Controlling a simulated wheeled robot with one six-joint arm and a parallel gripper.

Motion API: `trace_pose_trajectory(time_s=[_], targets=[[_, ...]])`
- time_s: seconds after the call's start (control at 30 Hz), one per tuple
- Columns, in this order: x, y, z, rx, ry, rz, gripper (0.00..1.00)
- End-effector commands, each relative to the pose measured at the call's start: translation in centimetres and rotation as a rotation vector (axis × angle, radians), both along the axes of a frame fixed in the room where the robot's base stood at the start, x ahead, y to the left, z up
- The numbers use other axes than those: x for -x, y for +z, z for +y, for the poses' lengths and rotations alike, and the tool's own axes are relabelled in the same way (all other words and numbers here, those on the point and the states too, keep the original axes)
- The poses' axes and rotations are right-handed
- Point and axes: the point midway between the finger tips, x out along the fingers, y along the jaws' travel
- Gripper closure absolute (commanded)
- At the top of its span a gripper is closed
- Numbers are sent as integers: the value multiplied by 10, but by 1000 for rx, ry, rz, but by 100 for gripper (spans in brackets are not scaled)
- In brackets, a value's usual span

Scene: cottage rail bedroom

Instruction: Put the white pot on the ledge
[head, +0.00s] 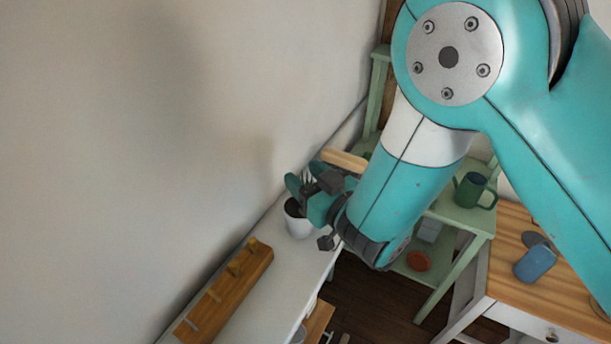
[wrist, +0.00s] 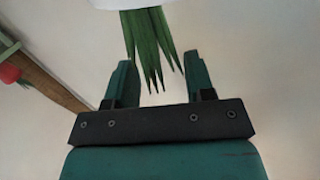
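The white pot (head: 297,222) holds a plant with long green leaves. In the head view it appears to stand upright on the white ledge (head: 283,278) along the wall, near its far end. My gripper (head: 300,190) is close beside and above the pot, partly covering the plant. In the wrist view the pot's white edge (wrist: 125,3) shows at the top, beyond the fingertips. Its leaves extend toward the space between my gripper's fingers (wrist: 160,65), which are apart and not closed on the pot. Most of the pot is outside the wrist view.
A wooden peg rail (head: 225,292) lies along the wall side of the ledge. A green shelf stand (head: 467,216) holds a green mug (head: 474,189) and an orange-red item (head: 418,261). A wooden-topped table (head: 560,295) stands at right. The ledge's middle looks clear.

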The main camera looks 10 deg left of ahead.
Motion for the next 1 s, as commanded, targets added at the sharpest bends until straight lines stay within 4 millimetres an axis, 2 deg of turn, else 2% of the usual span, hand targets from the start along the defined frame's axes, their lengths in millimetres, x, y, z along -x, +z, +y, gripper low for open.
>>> trace_pose_trajectory(time_s=[0.13, 0.27, 0.63, 0.7, 1.0], targets=[[0, 4, -1, 0, 0, 0, 51], [11, -2, -13, -1, -1, 1, 51], [63, 1, -71, 2, -1, 2, 51], [65, 8, -72, 5, 3, 5, 51], [77, 7, -86, 4, 0, 3, 51]])
